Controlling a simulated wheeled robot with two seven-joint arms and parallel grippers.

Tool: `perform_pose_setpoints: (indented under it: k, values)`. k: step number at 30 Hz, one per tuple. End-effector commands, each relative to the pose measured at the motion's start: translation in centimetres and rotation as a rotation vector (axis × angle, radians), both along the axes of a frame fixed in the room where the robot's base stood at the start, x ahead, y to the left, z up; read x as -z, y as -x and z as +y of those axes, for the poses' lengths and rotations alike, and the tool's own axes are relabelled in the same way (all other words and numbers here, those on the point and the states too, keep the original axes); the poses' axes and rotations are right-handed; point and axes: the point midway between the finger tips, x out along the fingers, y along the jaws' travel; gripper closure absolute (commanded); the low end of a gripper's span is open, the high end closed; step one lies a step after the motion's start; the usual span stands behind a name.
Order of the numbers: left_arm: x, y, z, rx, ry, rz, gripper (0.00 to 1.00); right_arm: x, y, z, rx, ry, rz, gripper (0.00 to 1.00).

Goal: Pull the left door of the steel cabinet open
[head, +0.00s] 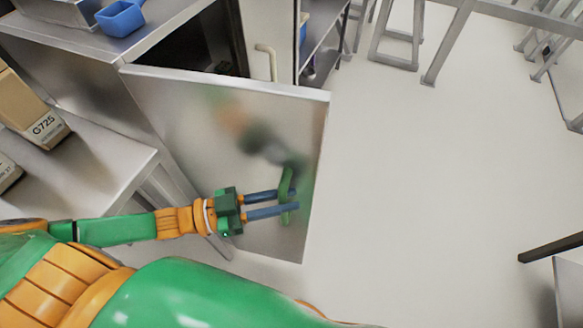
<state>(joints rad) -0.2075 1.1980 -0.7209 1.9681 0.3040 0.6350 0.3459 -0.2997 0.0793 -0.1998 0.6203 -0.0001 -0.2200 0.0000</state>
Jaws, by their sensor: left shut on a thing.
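The steel cabinet (140,38) stands at the upper left of the head view. Its left door (292,125) is swung outward, and a dark gap into the cabinet shows behind it. The door's green handle (287,179) is upright near its free edge. My left gripper (287,202) is shut on this handle, with its two blue fingers reaching it from the left. The right door (256,25) looks closed and has a pale handle (268,60). My right gripper is not in view.
A blue container (120,18) sits on the cabinet top. A steel table (105,165) with cardboard boxes (30,115) stands at the left, close to my left arm. The floor (430,190) right of the door is clear. Metal frames stand at the back.

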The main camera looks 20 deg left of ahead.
Motion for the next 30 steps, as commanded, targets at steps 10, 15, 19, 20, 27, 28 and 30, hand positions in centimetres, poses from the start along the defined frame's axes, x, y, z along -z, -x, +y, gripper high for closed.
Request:
perform_pose_setpoints:
  k: [10, 15, 19, 20, 27, 28, 30]
  values:
    - [-0.2, 5.4, 1.2, 0.172, 0.001, 0.005, 1.00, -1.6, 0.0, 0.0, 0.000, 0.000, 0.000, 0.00]
    - [-0.2, 6.7, 1.8, 0.169, 0.001, 0.002, 1.00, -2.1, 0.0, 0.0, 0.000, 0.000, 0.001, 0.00]
    - [-0.1, 7.2, 2.0, 0.169, 0.000, 0.000, 1.00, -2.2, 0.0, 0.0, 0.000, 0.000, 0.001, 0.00]
    - [-0.1, 7.3, 2.0, 0.169, 0.001, -0.001, 1.00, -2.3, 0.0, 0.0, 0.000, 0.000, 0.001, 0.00]
    - [-0.1, 7.5, 2.1, 0.168, 0.002, -0.001, 1.00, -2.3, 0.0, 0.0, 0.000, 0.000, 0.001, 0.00]
    - [0.0, 7.5, 2.1, 0.168, 0.002, -0.001, 1.00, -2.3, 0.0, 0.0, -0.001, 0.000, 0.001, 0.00]
    - [0.0, 7.5, 2.1, 0.168, 0.002, -0.002, 1.00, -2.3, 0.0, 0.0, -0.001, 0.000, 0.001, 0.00]
